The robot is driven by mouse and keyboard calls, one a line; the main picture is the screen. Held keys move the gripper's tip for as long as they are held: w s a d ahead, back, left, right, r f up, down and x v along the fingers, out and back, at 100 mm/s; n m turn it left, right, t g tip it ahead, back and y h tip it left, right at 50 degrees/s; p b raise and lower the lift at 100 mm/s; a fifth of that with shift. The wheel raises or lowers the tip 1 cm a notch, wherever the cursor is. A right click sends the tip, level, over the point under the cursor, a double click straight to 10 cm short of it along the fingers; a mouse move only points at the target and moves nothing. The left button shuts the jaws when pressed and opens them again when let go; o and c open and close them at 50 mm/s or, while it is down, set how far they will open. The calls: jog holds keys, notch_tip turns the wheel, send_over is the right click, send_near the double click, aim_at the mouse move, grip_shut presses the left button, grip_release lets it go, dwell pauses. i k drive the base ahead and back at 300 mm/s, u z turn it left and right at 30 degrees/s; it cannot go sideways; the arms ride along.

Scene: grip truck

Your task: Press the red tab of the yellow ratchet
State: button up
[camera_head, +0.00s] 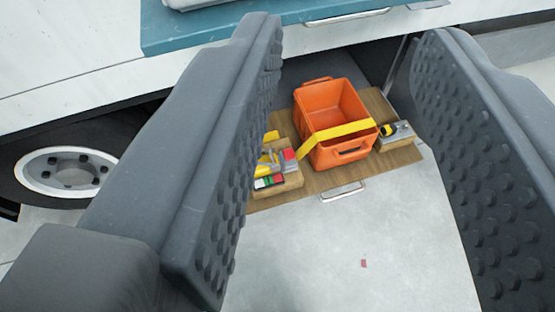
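My gripper (352,130) is open, its two dark studded fingers wide apart at the left and right of the view, with nothing between them up close. Beyond the fingers, the yellow ratchet (268,165) sits on a small wooden block left of the orange crate, partly hidden by the left finger. A red part (289,155), which looks like its red tab, shows at its right side. A yellow strap (340,132) runs from there across the front of the crate to a grey fitting on the right. The gripper is apart from all of these.
The orange crate (330,100) stands open on a wooden board (330,178) in a low compartment of a white truck. A small red, white and green piece (268,183) lies below the ratchet. A truck wheel (68,172) is at left. The pale floor in front is mostly clear.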

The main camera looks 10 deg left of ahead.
aim_at(289, 154)
jog(key=u, duration=0.5)
jog(key=k, duration=1.1)
jog(key=z, duration=0.3)
jog(key=i, duration=1.5)
jog(key=u, duration=0.05)
